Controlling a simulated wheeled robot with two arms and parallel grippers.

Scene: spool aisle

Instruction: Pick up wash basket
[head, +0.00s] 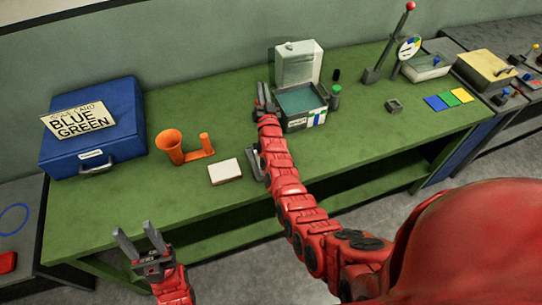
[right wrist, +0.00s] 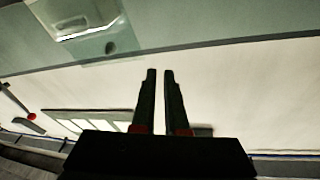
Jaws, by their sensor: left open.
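No thing in view is clearly marked as the wash basket. An open box with a teal inside (head: 302,101) and a raised pale lid (head: 298,63) stands at the back middle of the green bench. A basket inside it cannot be made out. My right gripper (head: 264,92) is beside the box's left edge, its fingers slightly apart with nothing seen between them. The fingers also show in the right wrist view (right wrist: 160,78), against a pale surface. My left gripper (head: 135,234) is open and empty in front of the bench's left part, far from the box.
A blue case (head: 97,128) with a card and an orange funnel holder (head: 182,149) are on the left of the green bench (head: 345,135). A white block (head: 224,172) lies near my right arm. A red-knobbed lever (head: 390,45) stands at right. A small grey square piece (head: 394,106) sits before it.

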